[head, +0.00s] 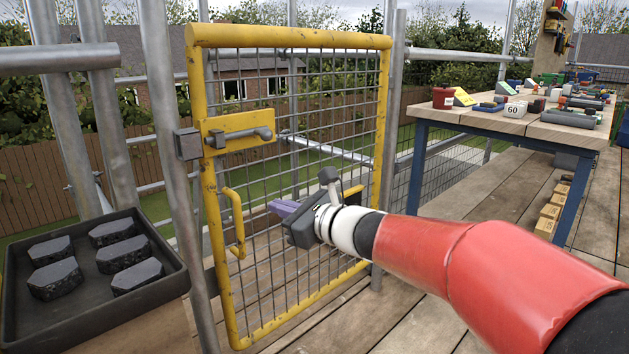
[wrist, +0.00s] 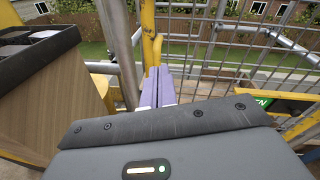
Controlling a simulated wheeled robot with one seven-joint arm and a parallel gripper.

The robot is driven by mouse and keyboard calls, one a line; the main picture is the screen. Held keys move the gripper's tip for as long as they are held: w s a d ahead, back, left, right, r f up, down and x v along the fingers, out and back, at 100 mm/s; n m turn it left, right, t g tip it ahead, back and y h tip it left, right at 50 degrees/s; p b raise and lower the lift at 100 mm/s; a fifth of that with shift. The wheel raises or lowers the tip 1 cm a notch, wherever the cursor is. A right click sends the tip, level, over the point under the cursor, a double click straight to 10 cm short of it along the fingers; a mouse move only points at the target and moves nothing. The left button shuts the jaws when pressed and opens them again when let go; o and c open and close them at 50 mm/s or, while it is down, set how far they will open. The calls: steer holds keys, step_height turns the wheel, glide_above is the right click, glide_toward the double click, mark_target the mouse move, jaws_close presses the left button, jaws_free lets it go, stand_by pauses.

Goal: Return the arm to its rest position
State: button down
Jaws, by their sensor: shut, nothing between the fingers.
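My gripper (head: 282,207) is at the end of my red arm, in front of the yellow mesh gate (head: 290,39) in the head view. Its purple fingers point left, toward the gate's yellow pull handle (head: 236,222). In the wrist view the purple fingers (wrist: 158,84) lie together, shut and empty. The handle (wrist: 153,52) shows just beyond the fingertips there; I cannot tell whether they touch it. The grey bolt latch (head: 240,137) is on the gate's left side, above my gripper.
A black tray (head: 172,262) with several dark blocks stands at the left. Scaffold poles (head: 165,120) flank the gate. A workbench (head: 490,121) with tools and pots stands at the right. Several small wooden blocks (head: 553,212) lie beneath it. Plank floor (head: 445,320) shows beneath my arm.

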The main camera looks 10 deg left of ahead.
steer(key=s+d+f+n+g+h+p, duration=0.1)
steer(key=s+d+f+n+h+p, duration=0.2)
steer(key=s+d+n+h, duration=0.4)
steer(key=s+d+f+n+g+h+p, duration=0.2)
steer(key=s+d+n+h, duration=0.5)
steer(key=s+d+n, duration=0.8)
steer(key=s+d+f+p, duration=0.1)
steer(key=s+d+p, duration=0.1)
steer(key=s+d, duration=0.3)
steer(key=shift+d+f+g+p, duration=0.15)
steer(key=shift+d+g+p, duration=0.15)
steer(key=shift+d, duration=0.15)
